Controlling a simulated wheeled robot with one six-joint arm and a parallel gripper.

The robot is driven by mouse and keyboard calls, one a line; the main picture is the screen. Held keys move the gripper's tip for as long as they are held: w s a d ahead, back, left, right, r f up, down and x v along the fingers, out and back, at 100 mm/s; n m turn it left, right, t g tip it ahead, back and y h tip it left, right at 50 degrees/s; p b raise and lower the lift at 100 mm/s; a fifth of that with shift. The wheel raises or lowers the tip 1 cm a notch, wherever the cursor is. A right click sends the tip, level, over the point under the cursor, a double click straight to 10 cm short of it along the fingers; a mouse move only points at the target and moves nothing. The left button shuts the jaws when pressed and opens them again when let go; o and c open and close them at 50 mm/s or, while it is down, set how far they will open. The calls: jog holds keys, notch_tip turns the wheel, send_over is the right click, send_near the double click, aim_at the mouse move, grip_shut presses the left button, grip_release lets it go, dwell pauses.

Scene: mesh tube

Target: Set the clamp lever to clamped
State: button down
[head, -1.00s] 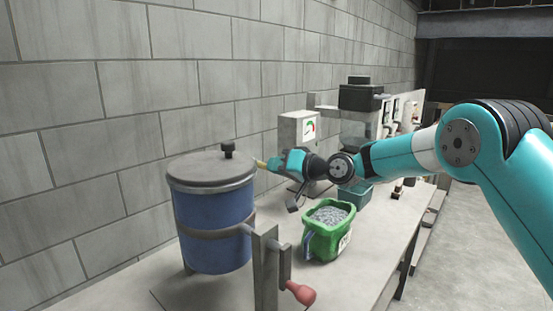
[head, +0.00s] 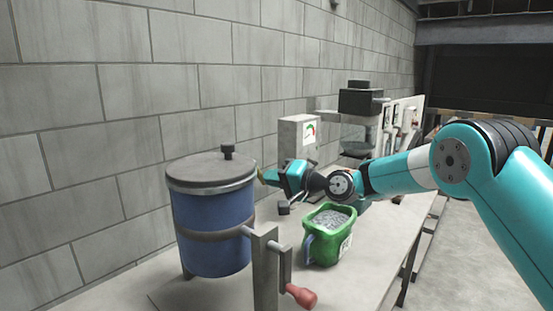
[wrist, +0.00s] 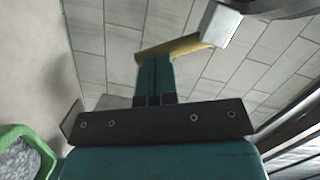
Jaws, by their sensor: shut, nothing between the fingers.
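A blue drum (head: 215,222) with a grey lid (head: 210,169) stands on the bench. In front of it, a grey post (head: 265,272) carries a lever with a red grip (head: 301,295) pointing down and right. I cannot tell whether this is the clamp lever; no position marking is readable. My gripper (head: 263,177) is shut and empty, its yellow tips close to the right edge of the lid; contact is unclear. In the wrist view the yellow tips (wrist: 175,49) lie beside a pale grey block (wrist: 221,24), next to a curved grey edge.
A green tub (head: 325,242) of grey granules stands right of the drum, below my arm; its rim shows in the wrist view (wrist: 20,132). The block wall (head: 100,120) runs along the left.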

jog(key=shift+s+a+f+m+b, duration=0.2)
jog(key=shift+s+f+m, duration=0.05)
jog(key=shift+m, duration=0.4)
jog(key=shift+s+a+f+m+b, duration=0.15)
jog(key=shift+s+a+f+m, duration=0.05)
jog(key=shift+m, duration=0.45)
jog(key=shift+s+y, duration=0.1)
jog(key=shift+y, duration=0.2)
jog(key=w+d+r+b+v, duration=0.1)
jog(key=w+b+v, duration=0.1)
jog(key=v, duration=1)
jog(key=shift+d+b, duration=0.45)
jog(key=shift+b, duration=0.3)
jog(key=shift+r, duration=0.15)
